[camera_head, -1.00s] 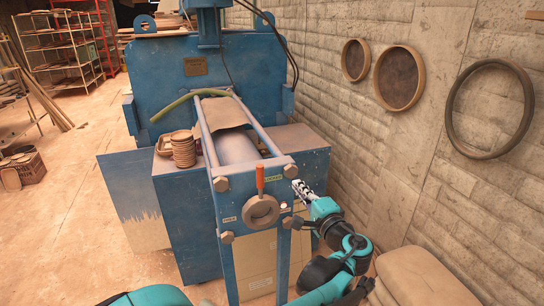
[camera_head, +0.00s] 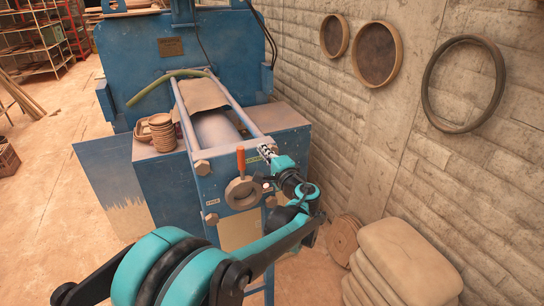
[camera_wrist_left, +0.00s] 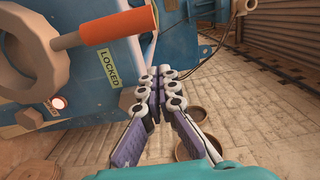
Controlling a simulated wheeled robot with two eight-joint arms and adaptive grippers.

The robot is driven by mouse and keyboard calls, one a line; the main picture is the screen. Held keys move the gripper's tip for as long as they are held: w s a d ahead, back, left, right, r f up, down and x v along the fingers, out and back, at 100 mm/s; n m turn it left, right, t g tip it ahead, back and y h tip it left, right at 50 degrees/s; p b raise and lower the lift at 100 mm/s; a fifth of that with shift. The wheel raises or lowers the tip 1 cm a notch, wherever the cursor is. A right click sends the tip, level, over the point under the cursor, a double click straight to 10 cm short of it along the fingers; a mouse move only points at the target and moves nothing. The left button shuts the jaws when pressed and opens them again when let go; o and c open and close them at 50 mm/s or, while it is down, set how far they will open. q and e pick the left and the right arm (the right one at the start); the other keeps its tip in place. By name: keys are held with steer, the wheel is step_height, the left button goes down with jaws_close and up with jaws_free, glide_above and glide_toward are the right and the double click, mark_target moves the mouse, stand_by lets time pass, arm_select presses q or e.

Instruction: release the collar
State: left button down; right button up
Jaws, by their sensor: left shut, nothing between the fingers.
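The collar (camera_head: 231,199) is a grey-brown ring on the blue front plate of the press. Its orange handle (camera_head: 241,158) points up in the head view. In the left wrist view the collar (camera_wrist_left: 54,70) is at the upper left, and the handle (camera_wrist_left: 118,25) sticks out towards the right. A label reading LOCKED (camera_wrist_left: 108,67) is beside the handle. My left gripper (camera_head: 265,150) is shut and empty, just right of the handle near the plate's upper right corner. Its fingers (camera_wrist_left: 160,73) show apart from the handle in the wrist view. My right gripper is out of view.
A small lit lamp (camera_wrist_left: 58,102) sits on the plate near the collar. Another small label (camera_head: 212,201) is left of the collar. Stacked sacks (camera_head: 405,262) lie at the lower right.

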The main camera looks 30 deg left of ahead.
arm_select(q)
steer(key=shift+s+a, duration=1.2)
steer(key=shift+a, duration=0.05)
steer(key=shift+s, duration=0.1)
